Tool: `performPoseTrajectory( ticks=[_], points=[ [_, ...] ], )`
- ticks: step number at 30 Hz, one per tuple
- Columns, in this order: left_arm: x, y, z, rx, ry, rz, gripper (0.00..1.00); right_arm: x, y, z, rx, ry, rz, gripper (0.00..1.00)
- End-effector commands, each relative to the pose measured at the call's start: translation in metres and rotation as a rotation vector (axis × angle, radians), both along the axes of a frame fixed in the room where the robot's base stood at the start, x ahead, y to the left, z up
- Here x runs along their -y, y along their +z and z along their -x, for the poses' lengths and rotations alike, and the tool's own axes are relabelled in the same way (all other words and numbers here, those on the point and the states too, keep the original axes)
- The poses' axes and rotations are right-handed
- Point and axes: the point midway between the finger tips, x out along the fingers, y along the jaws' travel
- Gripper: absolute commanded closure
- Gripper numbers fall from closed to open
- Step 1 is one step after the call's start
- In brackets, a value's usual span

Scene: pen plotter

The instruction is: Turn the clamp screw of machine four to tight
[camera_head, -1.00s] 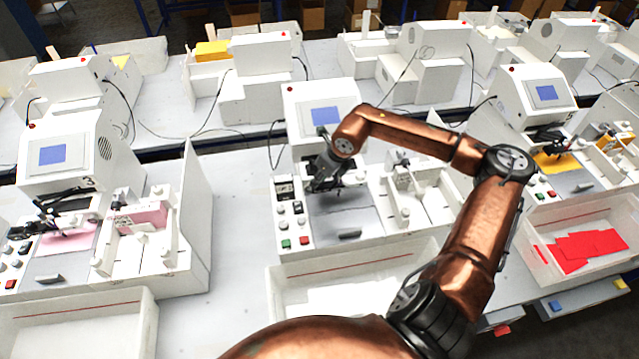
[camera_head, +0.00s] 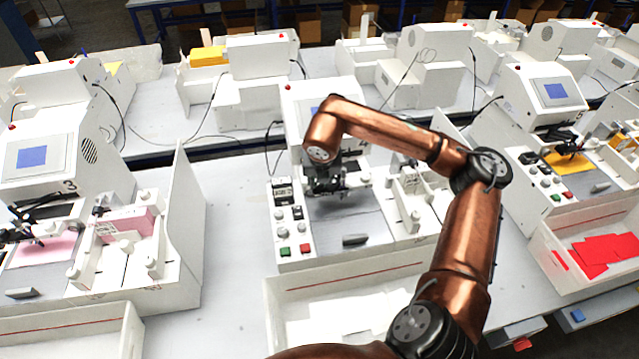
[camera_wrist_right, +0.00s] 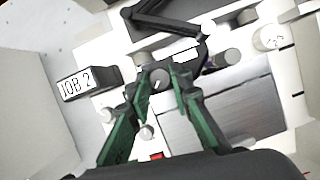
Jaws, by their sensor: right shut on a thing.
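Machine four (camera_head: 300,100) is the white plotter in the middle of the head view, with its "4" partly visible beside my arm. My right gripper (camera_head: 328,188) is over the back of its grey bed (camera_head: 350,225). In the head view the gripper hides the knob. My left gripper is not in view.
A dark block marked "JOB 2" (camera_wrist_right: 84,82) stands left of the fingers. A dark plotter arm (camera_wrist_right: 170,25) lies just beyond them. A button panel (camera_head: 290,225) is left of the bed. A white tray (camera_head: 345,275) stands in front, and machine three (camera_head: 75,125) is at left.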

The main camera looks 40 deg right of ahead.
Motion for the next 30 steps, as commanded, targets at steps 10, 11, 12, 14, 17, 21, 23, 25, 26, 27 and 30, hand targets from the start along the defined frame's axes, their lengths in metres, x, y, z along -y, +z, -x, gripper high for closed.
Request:
performPoseTrajectory(
  ticks=[10, 11, 12, 14, 17, 21, 23, 25, 26, 27, 30],
  points=[
    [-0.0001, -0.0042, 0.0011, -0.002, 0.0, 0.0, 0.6, 0.0006, 0.0001, 0.0002, -0.002, -0.063, 0.001, 1.0],
    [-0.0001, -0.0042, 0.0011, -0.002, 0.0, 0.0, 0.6, 0.0006, 0.0001, 0.0002, -0.002, -0.064, 0.001, 1.0],
    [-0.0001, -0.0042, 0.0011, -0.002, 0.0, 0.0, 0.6, 0.0007, 0.0002, 0.0002, -0.002, -0.064, 0.001, 1.0],
    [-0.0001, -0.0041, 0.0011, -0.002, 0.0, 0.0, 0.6, 0.0008, 0.0002, 0.0003, -0.002, -0.064, 0.001, 1.0],
    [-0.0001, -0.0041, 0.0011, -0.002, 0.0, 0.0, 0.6, 0.0008, 0.0002, 0.0002, -0.002, -0.064, 0.001, 1.0],
    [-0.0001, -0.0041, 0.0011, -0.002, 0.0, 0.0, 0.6, 0.0009, 0.0002, 0.0003, -0.001, -0.064, 0.001, 0.78],
    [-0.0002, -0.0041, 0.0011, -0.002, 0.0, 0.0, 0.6, 0.0008, 0.0002, 0.0002, -0.001, -0.064, 0.001, 0.74],
    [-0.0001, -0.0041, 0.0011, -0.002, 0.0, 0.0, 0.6, 0.0006, 0.0002, 0.0, -0.001, -0.063, 0.001, 0.7],
    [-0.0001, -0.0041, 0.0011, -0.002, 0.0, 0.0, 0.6, 0.0005, 0.0001, 0.0, -0.001, -0.062, 0.001, 0.67],
    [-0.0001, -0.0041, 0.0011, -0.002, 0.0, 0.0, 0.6, 0.0003, 0.0001, -0.0001, -0.001, -0.062, 0.001, 0.65],
    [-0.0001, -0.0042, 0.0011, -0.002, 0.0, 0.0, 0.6, 0.0001, 0.0001, -0.0003, 0.0, -0.061, 0.001, 0.63]
  ],
)
